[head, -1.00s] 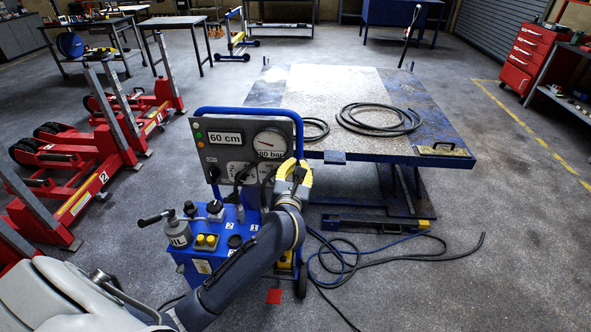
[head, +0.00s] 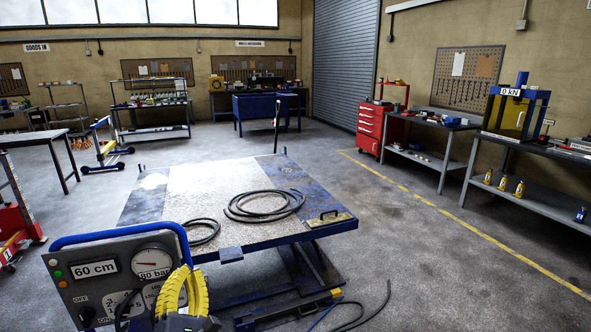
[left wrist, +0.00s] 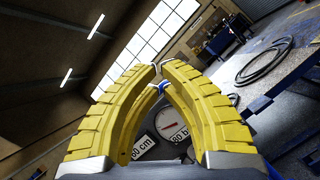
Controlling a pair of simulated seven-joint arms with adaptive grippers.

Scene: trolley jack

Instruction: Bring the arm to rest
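My left gripper (head: 188,271) stands at the bottom of the head view, in front of the grey control panel (head: 75,292) of the jack unit. Its yellow ribbed fingers curve inward. In the left wrist view the fingertips (left wrist: 158,67) come nearly together with nothing held between them. The panel shows "60 cm" and a round gauge (head: 152,262) marked "80 bar"; its lower part is partly hidden by the gripper. The panel and gauge (left wrist: 178,137) also show between the fingers in the wrist view. My right gripper is in neither view.
A blue lift table (head: 146,205) with coiled black hoses (head: 263,206) stands beyond the panel. The panel's blue handle rail (head: 120,231) is close to the gripper. Workbenches (head: 418,160) and a red tool cabinet (head: 371,130) line the right. Open floor lies right of the table.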

